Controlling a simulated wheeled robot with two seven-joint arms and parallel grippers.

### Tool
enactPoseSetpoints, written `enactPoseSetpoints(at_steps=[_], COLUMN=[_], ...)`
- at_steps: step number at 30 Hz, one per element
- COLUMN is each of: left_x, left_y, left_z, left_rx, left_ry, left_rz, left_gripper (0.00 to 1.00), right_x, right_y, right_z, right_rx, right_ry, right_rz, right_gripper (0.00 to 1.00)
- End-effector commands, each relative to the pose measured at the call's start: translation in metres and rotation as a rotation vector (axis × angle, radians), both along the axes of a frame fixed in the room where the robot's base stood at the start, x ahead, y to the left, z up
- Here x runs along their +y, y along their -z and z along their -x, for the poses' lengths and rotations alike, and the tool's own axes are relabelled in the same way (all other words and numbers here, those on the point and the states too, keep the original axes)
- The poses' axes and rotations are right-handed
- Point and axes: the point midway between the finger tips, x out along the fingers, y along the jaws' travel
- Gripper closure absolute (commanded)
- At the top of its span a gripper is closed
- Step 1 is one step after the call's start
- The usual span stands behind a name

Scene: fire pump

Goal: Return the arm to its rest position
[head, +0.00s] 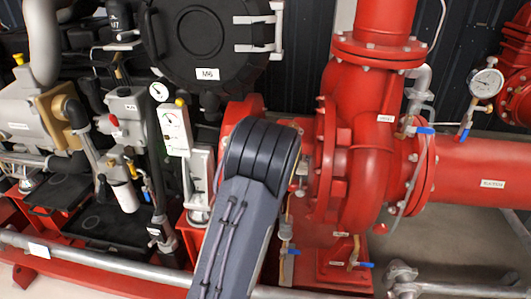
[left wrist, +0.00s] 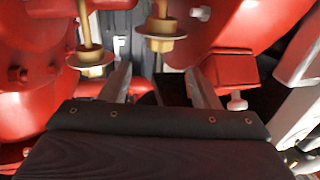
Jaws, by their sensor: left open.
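A dark grey arm link of mine (head: 262,150) comes up from the bottom centre in the head view, in front of the red pump (head: 365,160). The gripper at its end is hidden behind it there. In the left wrist view my left gripper (left wrist: 160,88) shows two grey fingers spread apart, with nothing visible held between them. Two brass-coloured stems with round flanges, one on the left (left wrist: 90,58) and one on the right (left wrist: 165,30), hang just beyond the fingers. I cannot tell whether they touch. My right gripper is in neither view.
A round black cover (head: 200,45) stands behind the arm. A pressure gauge (head: 486,82) and blue-handled valves (head: 425,130) are at right. A grey rail (head: 90,262) runs along the lower left. Red pump parts (left wrist: 265,30) crowd both sides of the left gripper. Open floor (head: 450,245) shows at lower right.

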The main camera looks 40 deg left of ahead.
Motion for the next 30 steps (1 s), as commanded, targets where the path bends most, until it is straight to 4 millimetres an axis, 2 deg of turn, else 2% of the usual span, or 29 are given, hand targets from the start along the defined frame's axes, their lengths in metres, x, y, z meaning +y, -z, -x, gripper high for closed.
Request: enactPoseSetpoints(at_steps=[9,14,17,20,23,26,30], left_x=[0.0,-0.008,-0.033,-0.074,-0.121,-0.166,-0.218], left_y=[0.0,-0.003,-0.01,-0.027,-0.053,-0.082,-0.112], left_z=[0.001,0.013,0.028,0.05,0.081,0.123,0.195], left_rx=[0.005,0.056,0.122,0.201,0.291,0.396,0.573], left_ry=[0.001,0.034,0.112,0.239,0.387,0.539,0.713], left_rz=[0.017,0.211,0.427,0.625,0.766,0.847,0.86], left_gripper=[0.44,0.44,0.44,0.44,0.44,0.44,0.44], right_x=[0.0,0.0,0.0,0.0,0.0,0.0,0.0], right_y=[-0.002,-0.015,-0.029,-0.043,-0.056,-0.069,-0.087], right_z=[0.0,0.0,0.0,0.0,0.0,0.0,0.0], right_rx=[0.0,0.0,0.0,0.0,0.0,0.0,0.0], right_ry=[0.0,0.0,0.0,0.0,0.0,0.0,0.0], right_rz=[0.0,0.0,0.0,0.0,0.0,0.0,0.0], right_gripper=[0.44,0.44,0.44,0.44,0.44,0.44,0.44])
